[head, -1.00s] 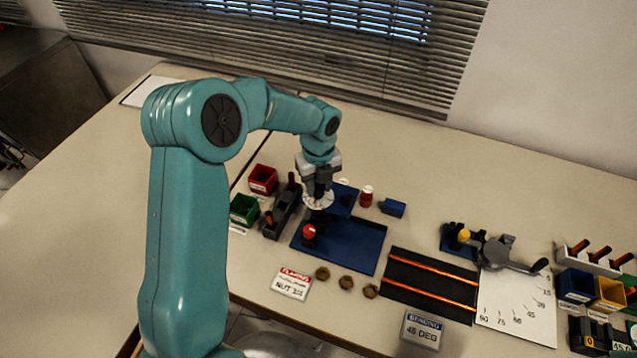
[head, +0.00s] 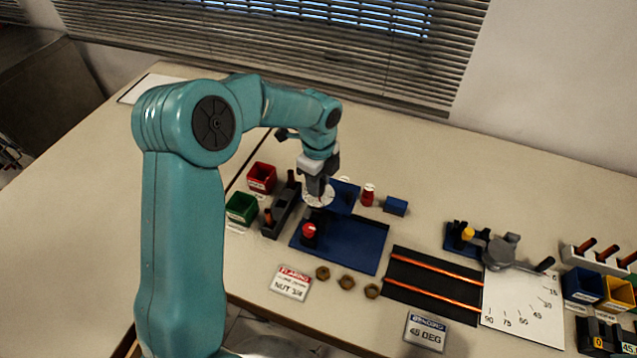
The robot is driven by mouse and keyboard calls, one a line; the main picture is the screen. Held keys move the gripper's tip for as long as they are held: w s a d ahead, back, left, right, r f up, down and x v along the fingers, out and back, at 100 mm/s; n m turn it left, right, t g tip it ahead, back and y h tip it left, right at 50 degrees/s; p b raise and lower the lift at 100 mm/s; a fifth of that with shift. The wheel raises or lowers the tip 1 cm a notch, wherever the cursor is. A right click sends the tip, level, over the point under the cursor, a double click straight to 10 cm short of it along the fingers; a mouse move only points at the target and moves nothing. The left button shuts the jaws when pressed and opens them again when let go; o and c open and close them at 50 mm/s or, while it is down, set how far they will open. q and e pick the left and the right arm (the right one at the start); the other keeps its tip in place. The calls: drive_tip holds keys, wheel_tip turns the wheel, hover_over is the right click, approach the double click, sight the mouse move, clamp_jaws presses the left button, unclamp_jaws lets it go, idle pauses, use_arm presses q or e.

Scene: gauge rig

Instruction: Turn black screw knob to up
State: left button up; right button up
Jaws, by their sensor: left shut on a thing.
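My left gripper (head: 318,189) points down over the round white dial (head: 320,203) at the blue flaring rig (head: 345,243). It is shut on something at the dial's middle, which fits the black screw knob. The knob itself is hidden behind the fingers, so its direction cannot be told. A red knob on a black post (head: 309,231) stands on the rig's blue tray, just in front of the dial. My right gripper is not in view.
A red bin (head: 262,177), a green bin (head: 241,208) and a dark grey tool block (head: 282,211) stand close left of the gripper. A red and white bottle (head: 367,194) and a blue block (head: 395,206) are to the right. Several brass nuts (head: 346,282) lie in front.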

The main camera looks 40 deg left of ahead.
use_arm(q)
drive_tip(key=n+b, duration=0.1)
drive_tip(key=n, duration=0.4)
drive_tip(key=shift+n+b, duration=0.3)
drive_tip(key=shift+b, duration=0.1)
drive_tip(key=n+b, duration=0.1)
drive_tip(key=n, duration=0.3)
drive_tip(key=shift+r+n, duration=0.1)
drive_tip(key=shift+n, duration=0.2)
drive_tip(key=o, duration=1)
drive_tip(key=shift+o, duration=0.2)
drive_tip(key=shift+r, duration=0.4)
wheel_tip(320, 180, up, 16)
drive_tip(key=shift+f, duration=0.25)
